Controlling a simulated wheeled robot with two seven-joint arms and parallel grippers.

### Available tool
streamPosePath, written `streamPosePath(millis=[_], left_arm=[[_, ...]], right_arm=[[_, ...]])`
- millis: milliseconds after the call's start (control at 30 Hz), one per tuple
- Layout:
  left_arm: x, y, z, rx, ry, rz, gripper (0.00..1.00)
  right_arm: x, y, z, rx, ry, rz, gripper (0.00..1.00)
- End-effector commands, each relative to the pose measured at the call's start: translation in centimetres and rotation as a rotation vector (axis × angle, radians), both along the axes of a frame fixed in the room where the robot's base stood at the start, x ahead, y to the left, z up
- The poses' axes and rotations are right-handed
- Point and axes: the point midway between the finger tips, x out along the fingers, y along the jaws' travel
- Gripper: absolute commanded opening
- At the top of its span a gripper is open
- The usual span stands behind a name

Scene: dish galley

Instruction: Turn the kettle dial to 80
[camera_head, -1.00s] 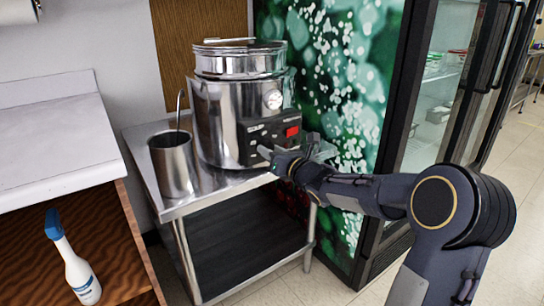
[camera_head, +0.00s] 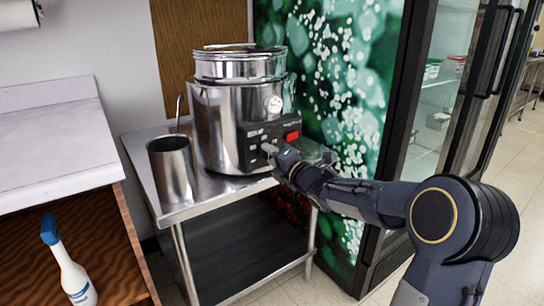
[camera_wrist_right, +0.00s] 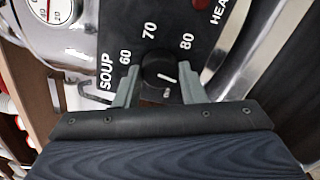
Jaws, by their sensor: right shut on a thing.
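The steel kettle (camera_head: 222,122) stands on a metal table with its black control panel (camera_head: 254,133) facing me. In the right wrist view the black dial (camera_wrist_right: 156,65) has a white mark, which lies toward the lower right of the knob. The printed numbers 60, 70 and 80 (camera_wrist_right: 186,41) curve around it, with 80 at the upper right. My right gripper (camera_wrist_right: 160,83) is shut on the dial, one finger on each side. In the head view my right gripper (camera_head: 269,150) is at the panel and covers the dial. My left gripper is out of view.
A steel pot (camera_head: 173,170) stands left of the kettle on the table (camera_head: 215,188). A round gauge (camera_head: 273,103) and a red panel part (camera_head: 293,136) are above the gripper. A glass-door fridge (camera_head: 432,90) stands right. A spray bottle (camera_head: 72,270) is at lower left.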

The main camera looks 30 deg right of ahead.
Motion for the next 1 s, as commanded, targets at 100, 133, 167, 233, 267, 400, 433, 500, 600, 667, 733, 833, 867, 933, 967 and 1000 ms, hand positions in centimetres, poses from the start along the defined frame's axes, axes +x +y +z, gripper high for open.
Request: streamPosePath(millis=[100, 133, 167, 233, 267, 400, 433, 500, 600, 667, 733, 833, 867, 933, 967, 1000], left_arm=[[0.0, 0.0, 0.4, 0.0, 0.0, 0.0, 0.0], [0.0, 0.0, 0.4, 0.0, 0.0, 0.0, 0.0], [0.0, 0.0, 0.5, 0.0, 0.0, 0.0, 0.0], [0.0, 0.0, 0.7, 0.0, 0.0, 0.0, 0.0], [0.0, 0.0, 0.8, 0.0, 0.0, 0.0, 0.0], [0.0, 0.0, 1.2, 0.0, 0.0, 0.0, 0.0], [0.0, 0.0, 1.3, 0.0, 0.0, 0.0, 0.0], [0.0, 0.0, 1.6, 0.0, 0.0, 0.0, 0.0], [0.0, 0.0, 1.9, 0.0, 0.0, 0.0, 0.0], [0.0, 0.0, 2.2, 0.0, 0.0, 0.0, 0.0], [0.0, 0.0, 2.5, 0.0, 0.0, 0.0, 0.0], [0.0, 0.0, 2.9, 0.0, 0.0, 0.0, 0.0], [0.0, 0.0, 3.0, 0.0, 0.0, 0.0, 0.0], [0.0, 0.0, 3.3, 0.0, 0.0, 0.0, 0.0], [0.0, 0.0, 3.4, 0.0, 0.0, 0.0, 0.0], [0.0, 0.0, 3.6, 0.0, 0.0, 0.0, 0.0]], right_arm=[[0.0, 0.0, 0.0, 0.111, 0.011, -0.001, 0.14], [0.0, 0.0, 0.0, 0.139, 0.013, -0.001, 0.14], [0.0, 0.0, 0.0, 0.167, 0.015, -0.002, 0.14], [0.0, -0.1, 0.1, 0.233, 0.02, -0.002, 0.14], [0.0, -0.1, 0.1, 0.261, 0.023, -0.002, 0.14], [0.0, -0.1, 0.1, 0.394, 0.033, -0.002, 0.14], [0.0, -0.1, 0.1, 0.423, 0.035, -0.002, 0.14], [0.0, -0.1, 0.1, 0.489, 0.04, -0.002, 0.14], [0.0, 0.0, 0.1, 0.585, 0.048, -0.002, 0.14], [0.0, 0.0, 0.0, 0.641, 0.054, -0.002, 0.14], [0.0, 0.0, 0.0, 0.708, 0.059, -0.002, 0.14], [0.0, -0.1, 0.1, 0.802, 0.065, -0.002, 0.14], [0.0, -0.1, 0.1, 0.83, 0.067, -0.003, 0.14], [0.0, -0.1, 0.1, 0.897, 0.073, -0.003, 0.14], [0.0, -0.1, 0.1, 0.926, 0.074, -0.004, 0.14], [0.0, -0.1, 0.1, 0.963, 0.077, -0.004, 0.14]])
